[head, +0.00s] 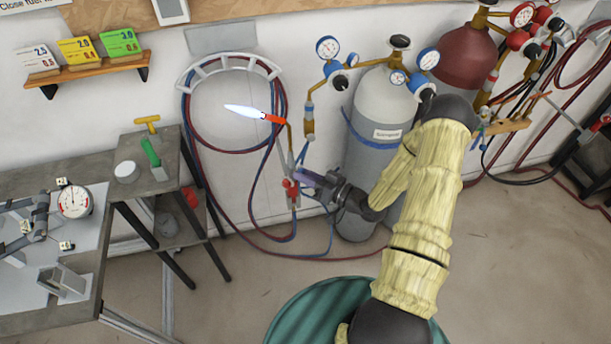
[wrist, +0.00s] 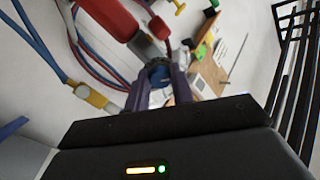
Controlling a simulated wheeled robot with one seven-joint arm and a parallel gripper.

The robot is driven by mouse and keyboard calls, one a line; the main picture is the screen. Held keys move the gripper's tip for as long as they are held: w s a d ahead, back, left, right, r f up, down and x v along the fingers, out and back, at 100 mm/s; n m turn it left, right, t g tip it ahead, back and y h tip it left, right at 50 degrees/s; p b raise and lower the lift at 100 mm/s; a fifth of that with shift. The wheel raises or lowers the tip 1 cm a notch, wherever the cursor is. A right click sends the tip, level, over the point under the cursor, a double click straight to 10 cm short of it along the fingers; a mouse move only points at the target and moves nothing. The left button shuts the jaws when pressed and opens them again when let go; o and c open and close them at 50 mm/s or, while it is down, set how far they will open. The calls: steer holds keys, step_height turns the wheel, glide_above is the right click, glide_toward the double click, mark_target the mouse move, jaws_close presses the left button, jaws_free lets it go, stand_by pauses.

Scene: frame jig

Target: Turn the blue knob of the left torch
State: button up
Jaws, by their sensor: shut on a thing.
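The left torch (head: 282,150) hangs upright by the wall in front of coiled red and blue hoses, with a pale blue-white flame (head: 245,111) burning at its tip, pointing left. Its red valve part (head: 290,188) shows low on its body. My gripper (head: 303,176) reaches the torch from the right at valve height. In the wrist view, the fingers of my gripper (wrist: 158,88) are closed around the blue knob (wrist: 159,74). A red knob (wrist: 158,28) and a red handle (wrist: 106,18) lie just beyond it. The blue knob cannot be made out in the head view.
A grey gas cylinder (head: 375,120) with gauges stands right behind my arm, and a dark red cylinder (head: 465,55) beside it. A metal table (head: 85,280) and small stand (head: 150,160) are at left. A green round drum top (head: 315,310) is below.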

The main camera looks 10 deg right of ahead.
steer(key=o, duration=1)
steer(key=b+v, duration=0.3)
steer(key=v, duration=1.4)
steer(key=shift+s+d+b, duration=0.1)
steer(key=shift+d+b, duration=0.1)
steer(key=shift+b, duration=0.15)
